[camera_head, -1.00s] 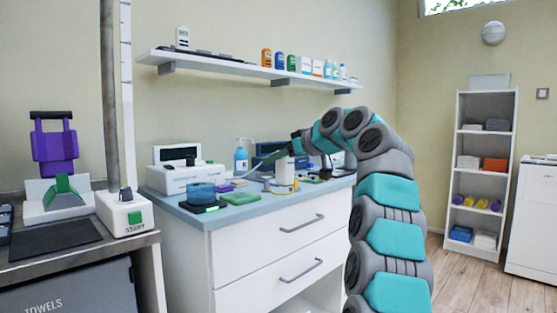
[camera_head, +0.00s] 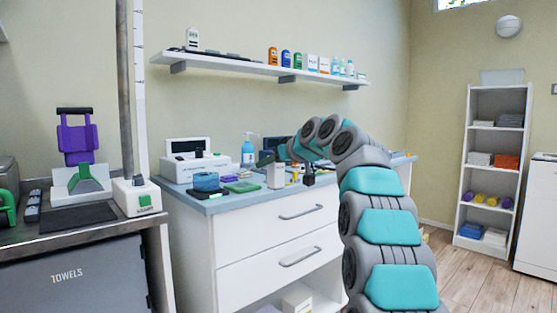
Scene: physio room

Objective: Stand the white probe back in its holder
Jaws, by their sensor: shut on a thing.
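My gripper (camera_head: 267,158) is small and partly hidden at the end of my arm, above the counter's right part. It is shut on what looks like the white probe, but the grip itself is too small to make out. A pale upright block (camera_head: 276,176) shows just below the gripper; I cannot tell whether it is the probe or a separate thing on the counter. I cannot make out the probe's holder for certain.
The counter (camera_head: 222,206) carries a white device (camera_head: 186,169), a blue tub (camera_head: 206,182), a green pad (camera_head: 242,187) and a blue pump bottle (camera_head: 248,155). A loaded wall shelf (camera_head: 235,63) runs above. A steel bench (camera_head: 85,237) stands at left.

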